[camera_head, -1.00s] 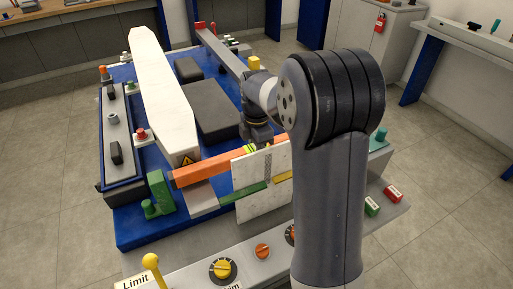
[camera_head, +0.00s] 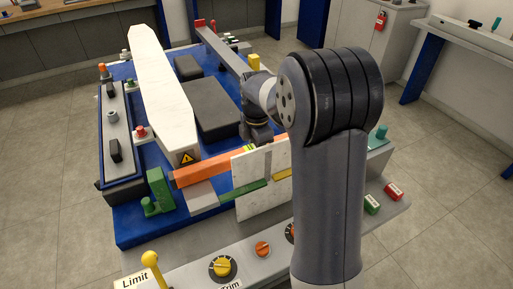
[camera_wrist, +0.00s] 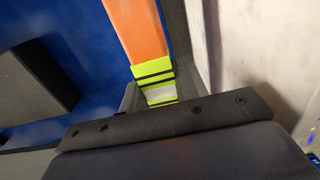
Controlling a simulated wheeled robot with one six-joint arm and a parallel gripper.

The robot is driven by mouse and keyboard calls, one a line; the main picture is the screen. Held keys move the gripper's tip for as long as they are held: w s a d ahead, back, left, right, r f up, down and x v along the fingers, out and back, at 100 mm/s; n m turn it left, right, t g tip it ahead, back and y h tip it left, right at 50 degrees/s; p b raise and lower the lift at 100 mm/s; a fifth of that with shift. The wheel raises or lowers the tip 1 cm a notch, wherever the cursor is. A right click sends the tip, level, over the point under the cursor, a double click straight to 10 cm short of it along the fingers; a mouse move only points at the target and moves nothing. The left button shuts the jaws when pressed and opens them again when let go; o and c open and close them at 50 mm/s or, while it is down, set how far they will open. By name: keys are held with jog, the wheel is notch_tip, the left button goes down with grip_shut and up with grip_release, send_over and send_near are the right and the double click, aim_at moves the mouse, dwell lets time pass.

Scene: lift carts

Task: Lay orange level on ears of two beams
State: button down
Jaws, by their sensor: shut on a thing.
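The orange level (camera_head: 203,170) is a long orange bar with yellow-green bands, lying crosswise near the front of the blue cart. Its right part is hidden behind an upright pale plate. My gripper (camera_head: 257,141) is shut on the level around its banded middle, partly hidden by my arm and the plate. In the wrist view the level (camera_wrist: 138,30) runs up from between the jaws (camera_wrist: 160,95). The long white beam (camera_head: 158,95) has a warning triangle on its near end, close to the level. A grey beam (camera_head: 222,50) lies to the right. I cannot make out the ears clearly.
The upright pale plate (camera_head: 247,170) with green and yellow stripes stands in front of the level. A green bracket (camera_head: 157,188) is at the front left. Dark blocks (camera_head: 215,108) lie between the beams. The front panel (camera_head: 190,250) has knobs and a yellow lever.

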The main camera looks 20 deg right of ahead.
jog(key=c, duration=1)
grip_release()
notch_tip(320, 180, up, 11)
jog(key=shift+f+p, duration=0.15)
jog(key=shift+p, duration=0.15)
jog(key=shift+f, duration=0.1)
notch_tip(320, 180, down, 11)
jog(key=shift+r+b, duration=0.1)
jog(key=shift+b, duration=0.2)
jog(key=shift+r, duration=0.55)
